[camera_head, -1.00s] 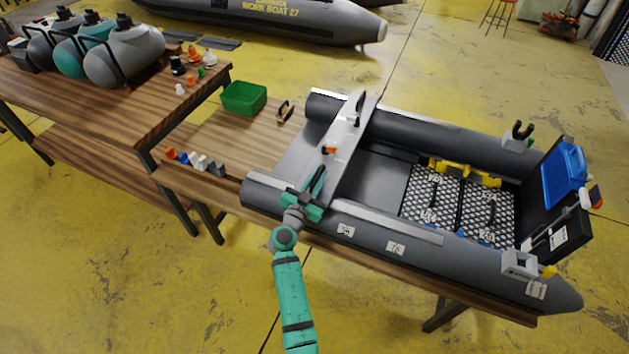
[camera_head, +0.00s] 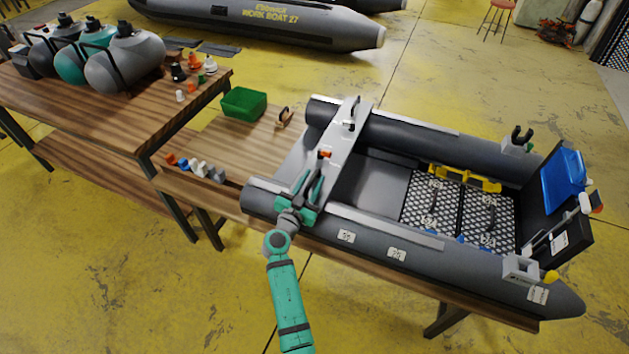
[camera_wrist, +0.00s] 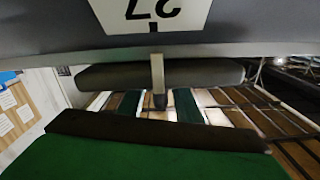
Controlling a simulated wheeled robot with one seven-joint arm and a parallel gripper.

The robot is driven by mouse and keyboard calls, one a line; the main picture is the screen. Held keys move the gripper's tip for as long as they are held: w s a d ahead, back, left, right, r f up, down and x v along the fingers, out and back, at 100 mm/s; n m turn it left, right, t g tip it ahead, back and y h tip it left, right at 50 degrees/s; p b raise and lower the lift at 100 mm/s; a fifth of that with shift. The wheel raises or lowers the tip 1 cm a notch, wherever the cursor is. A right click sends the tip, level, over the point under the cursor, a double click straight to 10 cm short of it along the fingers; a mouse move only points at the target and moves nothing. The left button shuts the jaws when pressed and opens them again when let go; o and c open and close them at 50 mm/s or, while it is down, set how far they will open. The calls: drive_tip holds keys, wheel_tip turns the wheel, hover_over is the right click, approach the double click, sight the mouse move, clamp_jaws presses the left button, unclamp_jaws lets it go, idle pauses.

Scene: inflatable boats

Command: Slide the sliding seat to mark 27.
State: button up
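The sliding seat (camera_head: 335,142) is a grey plank lying across the left part of the grey boat (camera_head: 440,146). It has a black handle at its far end and a small orange piece (camera_head: 325,154) in its middle. My gripper (camera_head: 306,184) is over the seat's near end, its green fingers apart. In the wrist view, a thin pale post with a dark tip (camera_wrist: 158,82) shows between the finger pads, with gaps to both. A white plate reading 27 upside down (camera_wrist: 150,12) is at the top of that view. The gripper covers the seat's near end in the head view.
A green bin (camera_head: 244,103) and small coloured parts (camera_head: 196,167) lie on the wooden bench left of the boat.

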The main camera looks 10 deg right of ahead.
drive_tip(key=v, duration=1)
drive_tip(key=shift+s+a, duration=0.2)
drive_tip(key=shift+s, duration=0.1)
